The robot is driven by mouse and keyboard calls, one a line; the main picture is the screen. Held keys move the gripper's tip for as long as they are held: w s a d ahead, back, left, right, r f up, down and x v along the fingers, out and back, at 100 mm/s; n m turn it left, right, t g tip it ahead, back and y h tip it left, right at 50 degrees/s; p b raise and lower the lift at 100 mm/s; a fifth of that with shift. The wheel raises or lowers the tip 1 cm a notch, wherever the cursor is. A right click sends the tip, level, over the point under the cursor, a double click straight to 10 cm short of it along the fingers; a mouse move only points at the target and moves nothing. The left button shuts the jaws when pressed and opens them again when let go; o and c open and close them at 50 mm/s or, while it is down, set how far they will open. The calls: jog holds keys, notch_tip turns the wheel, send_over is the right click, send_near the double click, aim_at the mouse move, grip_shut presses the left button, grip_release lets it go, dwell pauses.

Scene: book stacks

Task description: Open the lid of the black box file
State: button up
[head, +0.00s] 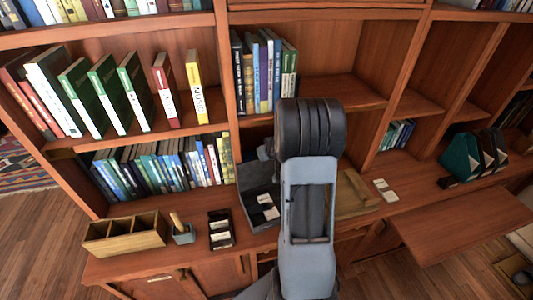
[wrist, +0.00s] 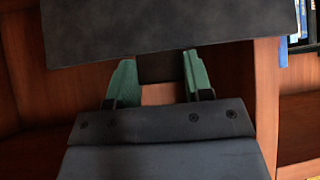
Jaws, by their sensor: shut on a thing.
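The black box file (head: 262,215) stands on the wooden ledge, left of my arm in the head view. Its lid (head: 257,178) is raised, and white labels or cards show in or on the box below it. My arm hides the right part of the box. In the wrist view a wide dark panel, which looks like the lid (wrist: 170,30), spans the top. My gripper (wrist: 160,68) has its two green fingers on either side of a small dark piece below that panel, and is shut on it. The fingertips are hidden in the head view.
A wooden divided tray (head: 125,233), a small pot (head: 184,234) and a black card holder (head: 220,230) stand left of the box. A wooden board (head: 352,195) and white cards (head: 385,190) lie to the right. Bookshelves rise close behind.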

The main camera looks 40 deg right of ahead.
jog(key=shift+s+f, duration=0.15)
jog(key=shift+f, duration=0.1)
jog(key=o, duration=1)
jog(key=shift+o, duration=1.4)
jog(key=shift+d, duration=0.1)
jog(key=shift+r, duration=0.1)
jog(key=v, duration=1.3)
jog(key=shift+r, duration=0.25)
jog(key=shift+s, duration=0.15)
jog(key=shift+c, duration=0.3)
